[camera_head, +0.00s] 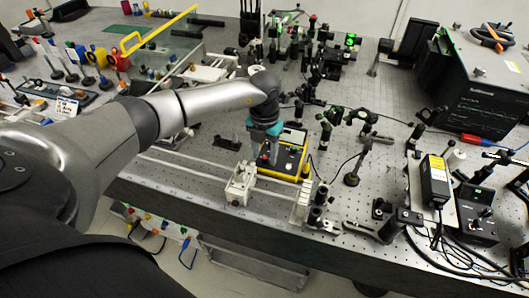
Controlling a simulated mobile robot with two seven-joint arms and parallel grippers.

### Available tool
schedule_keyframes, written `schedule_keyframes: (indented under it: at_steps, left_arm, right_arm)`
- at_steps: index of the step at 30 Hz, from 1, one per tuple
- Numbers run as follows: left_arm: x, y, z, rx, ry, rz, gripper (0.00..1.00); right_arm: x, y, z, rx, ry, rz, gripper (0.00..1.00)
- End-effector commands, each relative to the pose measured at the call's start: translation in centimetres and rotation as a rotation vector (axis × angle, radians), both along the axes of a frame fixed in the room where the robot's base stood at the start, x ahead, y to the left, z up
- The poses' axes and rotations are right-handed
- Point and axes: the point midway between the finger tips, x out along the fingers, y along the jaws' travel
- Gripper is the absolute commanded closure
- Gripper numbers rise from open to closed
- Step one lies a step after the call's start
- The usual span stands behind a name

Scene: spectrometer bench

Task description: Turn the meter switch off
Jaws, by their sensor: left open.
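The meter (290,158) is a black box with a yellow edge and several small knobs or buttons on its top face. It sits on the perforated bench near the front edge, right of the middle of the view. My left arm reaches in from the left, and my left gripper (268,152) points down over the left part of the meter. The gripper is open, though its fingers are small and partly hidden by the wrist. I cannot tell whether it touches the meter. The switch itself is too small to make out. My right gripper is not in view.
White rails and clamps (240,183) stand beside the meter on its front left. Optical posts (352,177) and cables stand to its right. A large black instrument (478,95) is at the back right. A yellow-labelled box (434,180) lies at the right.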

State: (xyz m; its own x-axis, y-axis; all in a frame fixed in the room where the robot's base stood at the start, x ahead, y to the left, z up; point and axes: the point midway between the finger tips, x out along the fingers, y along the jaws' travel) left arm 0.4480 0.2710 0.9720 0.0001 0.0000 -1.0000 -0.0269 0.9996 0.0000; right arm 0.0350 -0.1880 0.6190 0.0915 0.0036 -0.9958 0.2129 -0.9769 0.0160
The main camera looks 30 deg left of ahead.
Motion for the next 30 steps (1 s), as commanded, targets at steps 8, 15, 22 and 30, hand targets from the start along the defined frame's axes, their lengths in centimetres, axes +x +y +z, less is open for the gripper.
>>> schedule_keyframes:
  at_steps: [8,15,22,30]
  left_arm:
    - [0.1,0.1,3.3,0.0,-0.005,-0.001,0.47]
    - [0.1,0.0,9.2,0.0,-0.006,-0.001,0.47]
    - [0.1,0.0,13.5,0.0,-0.004,0.0,0.47]
    - [0.0,0.0,15.3,0.0,-0.001,0.001,0.47]
  right_arm:
    - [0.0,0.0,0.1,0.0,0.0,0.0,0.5]
    - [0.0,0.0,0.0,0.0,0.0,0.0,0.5]
    - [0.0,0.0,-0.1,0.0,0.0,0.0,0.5]
    - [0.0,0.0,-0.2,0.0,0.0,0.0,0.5]
